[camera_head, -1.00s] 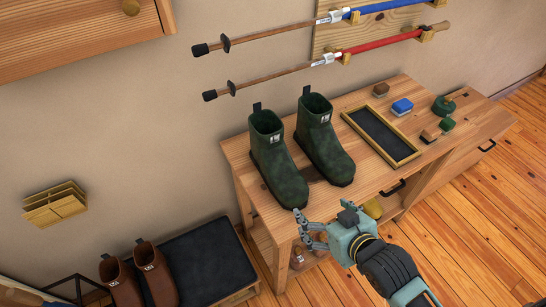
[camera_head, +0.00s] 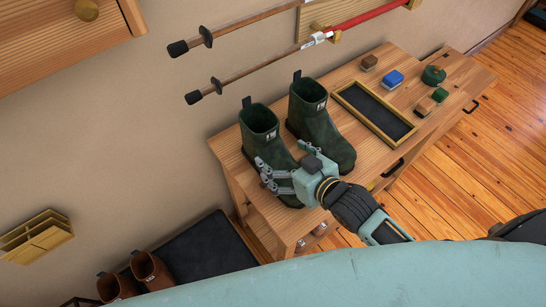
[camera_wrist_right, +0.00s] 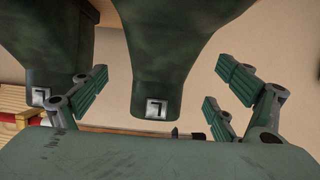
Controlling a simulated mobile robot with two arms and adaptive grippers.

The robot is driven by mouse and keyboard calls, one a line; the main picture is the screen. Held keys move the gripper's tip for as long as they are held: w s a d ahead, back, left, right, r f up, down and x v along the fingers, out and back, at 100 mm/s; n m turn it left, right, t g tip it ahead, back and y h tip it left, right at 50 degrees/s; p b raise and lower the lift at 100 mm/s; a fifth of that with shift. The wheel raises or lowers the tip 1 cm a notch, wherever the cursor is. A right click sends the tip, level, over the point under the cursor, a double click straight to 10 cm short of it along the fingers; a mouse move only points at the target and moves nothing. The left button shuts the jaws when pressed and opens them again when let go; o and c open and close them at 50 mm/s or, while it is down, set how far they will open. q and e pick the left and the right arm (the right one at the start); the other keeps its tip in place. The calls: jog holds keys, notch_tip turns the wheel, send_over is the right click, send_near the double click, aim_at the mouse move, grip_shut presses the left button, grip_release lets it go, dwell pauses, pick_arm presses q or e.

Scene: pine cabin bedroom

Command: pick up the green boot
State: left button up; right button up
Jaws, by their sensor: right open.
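Two dark green boots stand upright side by side on a wooden bench (camera_head: 222,160). The left green boot (camera_head: 262,128) has its toe towards me and partly hidden by my right gripper (camera_head: 266,176). The right green boot (camera_head: 318,122) stands close beside it. My right gripper is open, its fingers at the front of the left boot. In the right wrist view one green boot (camera_wrist_right: 160,75) shows upside down between the spread fingers. Another green boot (camera_wrist_right: 38,50) shows at the left, partly behind a finger. I cannot tell whether the fingers touch a boot. My left gripper is out of view.
A black tray with a wooden rim (camera_head: 401,136), a blue brush (camera_head: 393,78) and other small items lie on the bench to the right. Brown boots (camera_head: 150,270) stand lower left by a dark mat (camera_head: 200,255). Trekking poles (camera_head: 255,75) hang on the wall above.

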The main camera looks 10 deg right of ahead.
aim_at(277, 153)
jog(key=x, duration=0.4)
jog(key=shift+s+f+p, duration=0.1)
jog(key=shift+f+p, duration=0.05)
jog(key=shift+p, duration=0.2)
jog(key=shift+a+f, duration=0.1)
jog(key=shift+w, duration=0.25)
jog(key=c, duration=1.6)
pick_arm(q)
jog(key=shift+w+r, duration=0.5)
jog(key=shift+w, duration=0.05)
pick_arm(e)
jog(key=shift+c, duration=0.9)
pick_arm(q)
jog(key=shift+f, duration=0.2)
pick_arm(e)
jog(key=shift+r, duration=0.2)
